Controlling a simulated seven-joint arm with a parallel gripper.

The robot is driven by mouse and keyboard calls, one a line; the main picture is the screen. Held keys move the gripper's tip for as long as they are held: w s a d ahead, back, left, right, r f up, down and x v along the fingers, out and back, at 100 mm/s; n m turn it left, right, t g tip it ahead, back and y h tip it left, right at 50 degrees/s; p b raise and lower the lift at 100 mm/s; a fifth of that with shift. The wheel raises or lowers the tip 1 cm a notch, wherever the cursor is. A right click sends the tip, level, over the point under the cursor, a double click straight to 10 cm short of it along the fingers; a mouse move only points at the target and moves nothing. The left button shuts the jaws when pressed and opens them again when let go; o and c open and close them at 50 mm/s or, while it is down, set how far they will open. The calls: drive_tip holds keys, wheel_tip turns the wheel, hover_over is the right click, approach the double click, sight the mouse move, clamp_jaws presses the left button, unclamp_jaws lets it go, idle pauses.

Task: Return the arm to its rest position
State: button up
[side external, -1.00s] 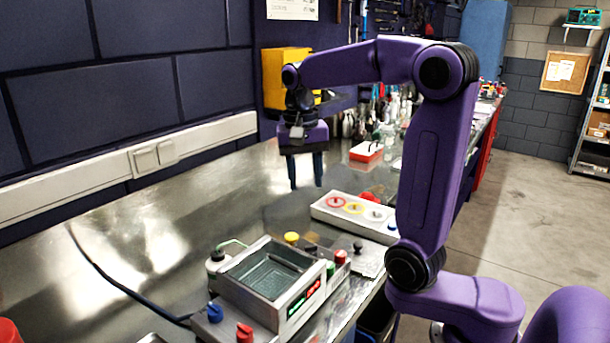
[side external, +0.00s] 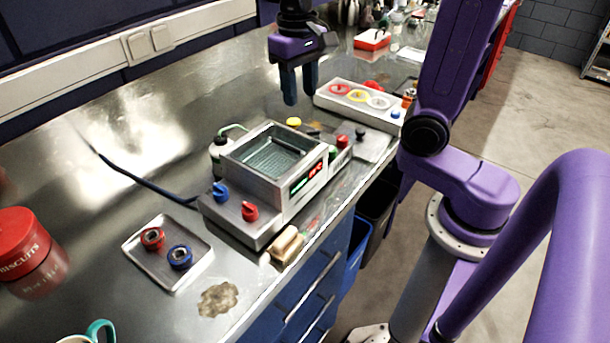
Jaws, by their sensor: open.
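My gripper (side external: 300,84) hangs over the metal bench (side external: 80,135), fingers pointing down. The fingers are apart with nothing between them. In the side external view it is behind the grey machine with the basin (side external: 268,160) and left of the white box with coloured rings (side external: 345,108). It appears to be above the bench surface and touches nothing that I can see. The upper part of my arm is cut off by the top of the picture.
A metal tray (side external: 137,252) holds a red ring part (side external: 152,238) and a blue one (side external: 180,256). A red-lidded biscuit jar (side external: 22,240) stands at the left. A wooden-backed brush or block (side external: 287,245) lies near the front edge. A red-and-white box (side external: 372,40) stands farther back.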

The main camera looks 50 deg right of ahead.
drive_tip(key=s+f+n, duration=0.3)
drive_tip(key=s+n, duration=0.4)
drive_tip(key=s, duration=0.3)
drive_tip(key=s+a+f+n, duration=0.1)
drive_tip(key=s+f+n, duration=0.3)
drive_tip(key=s+n, duration=0.3)
drive_tip(key=s, duration=0.3)
drive_tip(key=shift+a+n+y, duration=0.3)
drive_tip(key=shift+y, duration=0.1)
idle(0.7)
